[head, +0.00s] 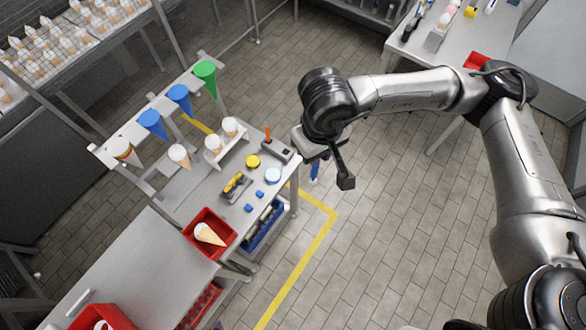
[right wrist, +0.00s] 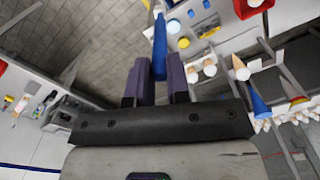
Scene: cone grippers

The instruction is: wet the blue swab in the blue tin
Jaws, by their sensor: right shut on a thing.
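The blue swab (head: 315,170) is held in my right gripper (head: 313,158), out past the small table's right edge and above the floor. In the right wrist view the swab (right wrist: 159,45) stands between the two dark fingers (right wrist: 157,82), which are shut on it. The blue tin (head: 273,175) is a light blue round tin near the table's right edge, left of the gripper and apart from the swab. It also shows in the right wrist view (right wrist: 173,26). My left gripper is not in view.
A yellow tin (head: 253,161) sits beside the blue tin. An orange swab (head: 268,135) stands in a grey holder (head: 277,151) behind. Small blue blocks (head: 249,208), a yellow-and-black tool (head: 236,186) and a red bin (head: 197,245) with a cone share the table. Floor at right is free.

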